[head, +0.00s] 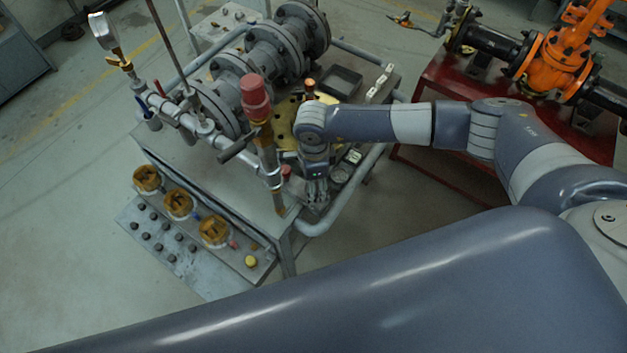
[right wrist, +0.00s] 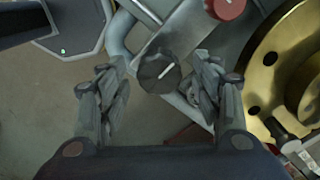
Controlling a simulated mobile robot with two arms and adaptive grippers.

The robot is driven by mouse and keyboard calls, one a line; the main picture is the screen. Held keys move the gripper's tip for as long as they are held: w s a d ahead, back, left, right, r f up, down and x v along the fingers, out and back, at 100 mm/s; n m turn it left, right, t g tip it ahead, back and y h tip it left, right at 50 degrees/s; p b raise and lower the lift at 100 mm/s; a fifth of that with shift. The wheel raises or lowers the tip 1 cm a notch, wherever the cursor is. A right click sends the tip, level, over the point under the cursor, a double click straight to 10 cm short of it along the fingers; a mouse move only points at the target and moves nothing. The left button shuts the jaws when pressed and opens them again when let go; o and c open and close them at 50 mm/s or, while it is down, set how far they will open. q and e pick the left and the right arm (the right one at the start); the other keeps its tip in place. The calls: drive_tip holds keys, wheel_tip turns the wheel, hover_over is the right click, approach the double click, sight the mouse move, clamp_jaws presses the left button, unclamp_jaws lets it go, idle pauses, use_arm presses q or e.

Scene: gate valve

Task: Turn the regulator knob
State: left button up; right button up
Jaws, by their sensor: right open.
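The regulator knob (right wrist: 158,74) is a dark round knob with a white pointer line, in the upper middle of the right wrist view. The line slants from lower left to upper right. My right gripper (right wrist: 161,88) is open, with one finger on each side of the knob. A gap shows between each finger and the knob, so they look apart in this view. In the head view my right gripper (head: 317,190) points down at the bench's near right corner, and I cannot make out the knob there. My left gripper is not in view.
A red knob (right wrist: 226,7) and a gold disc (right wrist: 270,75) are close by. A red-topped upright fitting (head: 256,98) stands left of my right gripper. A grey pipe rail (head: 345,202) runs along the bench edge. A red stand (head: 440,100) with an orange valve is behind my arm.

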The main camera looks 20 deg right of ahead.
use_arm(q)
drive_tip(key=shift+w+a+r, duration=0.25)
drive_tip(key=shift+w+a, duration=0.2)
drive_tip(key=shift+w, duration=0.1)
use_arm(e)
drive_tip(key=shift+s+f, duration=0.1)
drive_tip(key=shift+f, duration=0.55)
drive_tip(key=c, duration=1.1)
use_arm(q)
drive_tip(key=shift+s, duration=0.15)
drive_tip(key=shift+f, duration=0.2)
